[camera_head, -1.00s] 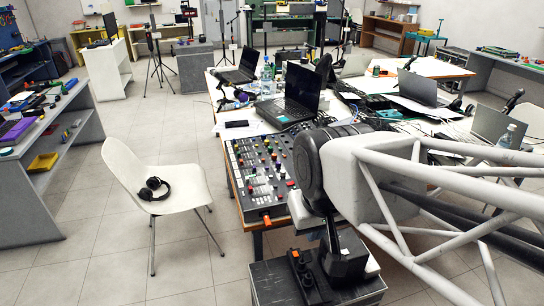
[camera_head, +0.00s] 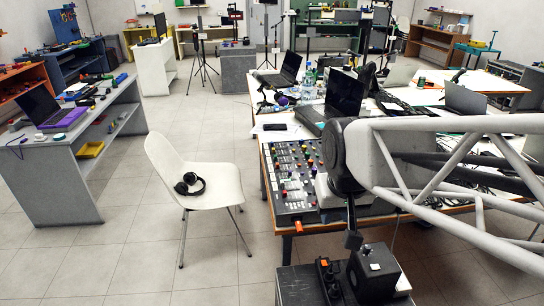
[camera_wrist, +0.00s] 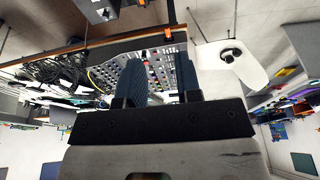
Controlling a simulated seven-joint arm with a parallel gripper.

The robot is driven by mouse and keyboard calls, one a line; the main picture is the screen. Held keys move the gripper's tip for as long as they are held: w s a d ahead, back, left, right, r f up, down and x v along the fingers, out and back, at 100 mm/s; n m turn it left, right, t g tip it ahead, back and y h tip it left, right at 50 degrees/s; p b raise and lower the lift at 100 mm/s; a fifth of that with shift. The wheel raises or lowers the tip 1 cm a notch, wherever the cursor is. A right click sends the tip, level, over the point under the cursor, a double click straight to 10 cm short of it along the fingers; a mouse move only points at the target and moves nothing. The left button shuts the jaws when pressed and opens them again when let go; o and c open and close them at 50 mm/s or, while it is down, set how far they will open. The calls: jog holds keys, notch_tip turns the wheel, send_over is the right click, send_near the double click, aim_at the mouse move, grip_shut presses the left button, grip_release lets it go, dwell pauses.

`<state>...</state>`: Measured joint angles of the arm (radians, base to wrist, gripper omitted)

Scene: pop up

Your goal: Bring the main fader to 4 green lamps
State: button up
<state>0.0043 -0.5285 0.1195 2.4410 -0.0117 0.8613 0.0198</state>
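The mixing console (camera_head: 290,190), dark with rows of coloured knobs, lies at the near left end of the long table. It also shows in the wrist view (camera_wrist: 105,72), beyond my fingers. I cannot make out which control is the main fader, nor any lit green lamps, at this size. My gripper (camera_wrist: 158,65) has its two dark blue fingers apart, with console surface visible between them and nothing held. In the head view my arm comes in from the right and covers the console's right side. Whether the fingers touch the console is not clear.
A white chair (camera_head: 198,180) with black headphones (camera_head: 189,184) stands left of the console. An open laptop (camera_head: 343,95) and bottles stand behind it on the table. A small orange part (camera_head: 299,227) sits at the table's front edge. Floor at front left is clear.

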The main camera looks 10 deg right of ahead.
jog(key=w+f, duration=0.2)
jog(key=w, duration=1)
jog(key=t, duration=0.1)
send_near(285, 192)
jog(key=shift+x, duration=0.8)
jog(key=shift+f, duration=0.2)
jog(key=shift+x, duration=3.95)
jog(key=shift+r, duration=0.15)
grip_shut()
